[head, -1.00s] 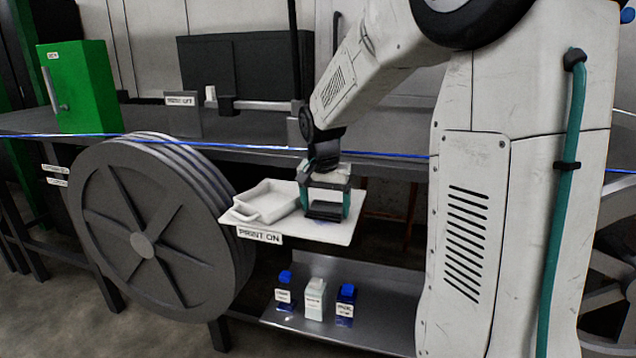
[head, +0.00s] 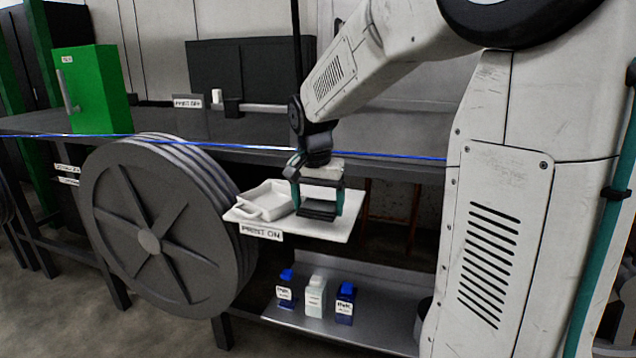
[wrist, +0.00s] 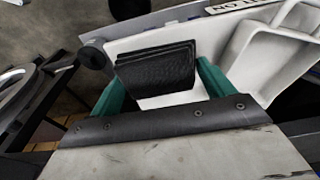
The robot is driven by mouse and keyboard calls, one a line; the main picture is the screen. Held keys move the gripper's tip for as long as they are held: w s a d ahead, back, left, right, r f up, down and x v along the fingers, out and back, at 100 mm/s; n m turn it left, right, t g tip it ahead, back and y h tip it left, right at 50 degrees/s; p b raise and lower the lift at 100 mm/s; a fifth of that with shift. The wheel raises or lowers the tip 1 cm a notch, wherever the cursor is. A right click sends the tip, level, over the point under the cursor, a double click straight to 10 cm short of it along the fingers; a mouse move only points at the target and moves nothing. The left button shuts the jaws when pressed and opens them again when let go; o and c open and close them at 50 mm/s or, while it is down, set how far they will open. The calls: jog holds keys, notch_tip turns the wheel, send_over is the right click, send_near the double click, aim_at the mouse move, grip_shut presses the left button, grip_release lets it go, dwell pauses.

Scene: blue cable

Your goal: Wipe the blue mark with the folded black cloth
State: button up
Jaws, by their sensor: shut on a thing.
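My gripper (head: 318,211) is shut on the folded black cloth (wrist: 155,72), which sits between its two green fingers. In the head view the cloth (head: 318,207) is low over the white board (head: 352,203), just right of the white tray. I cannot tell whether it touches the board. In the wrist view the cloth shows as stacked dark layers over the white surface. I cannot make out the blue mark in either current view; the cloth and fingers cover part of the board.
The white tray (head: 266,200) is close to the gripper's left. A "PRINT ON" sign (head: 261,231) is on the board's front edge. A blue cable (head: 230,146) runs behind the gripper. A large grey reel (head: 150,240) stands left. Three bottles (head: 315,297) stand on the lower shelf.

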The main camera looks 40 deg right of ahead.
jog(key=shift+r, duration=2.4)
